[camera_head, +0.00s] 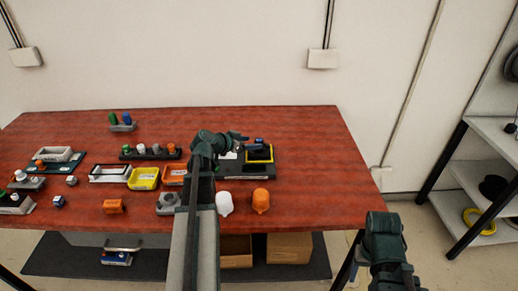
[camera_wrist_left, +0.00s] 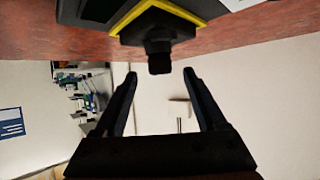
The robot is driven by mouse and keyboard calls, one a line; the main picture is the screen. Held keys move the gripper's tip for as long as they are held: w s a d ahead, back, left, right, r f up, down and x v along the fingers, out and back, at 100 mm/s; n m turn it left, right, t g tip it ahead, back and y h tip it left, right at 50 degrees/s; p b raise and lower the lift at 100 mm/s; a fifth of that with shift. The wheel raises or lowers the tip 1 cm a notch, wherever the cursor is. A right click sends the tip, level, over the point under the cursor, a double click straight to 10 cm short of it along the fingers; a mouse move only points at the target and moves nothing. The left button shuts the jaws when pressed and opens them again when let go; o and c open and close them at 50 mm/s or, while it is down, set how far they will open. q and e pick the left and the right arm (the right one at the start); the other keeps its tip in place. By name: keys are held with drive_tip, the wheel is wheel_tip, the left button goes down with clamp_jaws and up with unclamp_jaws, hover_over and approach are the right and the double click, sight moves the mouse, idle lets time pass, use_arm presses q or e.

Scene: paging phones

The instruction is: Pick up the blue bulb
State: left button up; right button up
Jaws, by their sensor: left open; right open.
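A small blue bulb-like piece (camera_head: 259,141) stands at the back of a black holder with a yellow rim (camera_head: 259,158), right of centre on the table. Another blue piece (camera_head: 127,118) stands in a small grey holder at the back left. My left gripper (camera_head: 240,137) is open just left of the black holder. In the left wrist view, the open fingers (camera_wrist_left: 160,73) point at a dark knob (camera_wrist_left: 159,58) on the yellow-rimmed holder; its colour is too dark to tell. It appears just beyond the fingertips. My right gripper (camera_head: 385,222) is low at the right, off the table.
White (camera_head: 224,203) and orange (camera_head: 261,201) bulb shapes stand at the table's front edge. A yellow tray (camera_head: 144,179), an orange tray (camera_head: 174,175) and a dark rack of several bulbs (camera_head: 151,153) lie left of my left arm. The back right of the red table (camera_head: 310,125) is clear.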

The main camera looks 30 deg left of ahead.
sight(256, 142)
use_arm(q)
drive_tip(key=shift+w+f, duration=0.15)
drive_tip(key=shift+w, duration=0.05)
drive_tip(key=b+x, duration=0.2)
drive_tip(key=x, duration=0.3)
drive_tip(key=shift+w+b, duration=0.15)
drive_tip(key=shift+b, duration=0.15)
clamp_jaws()
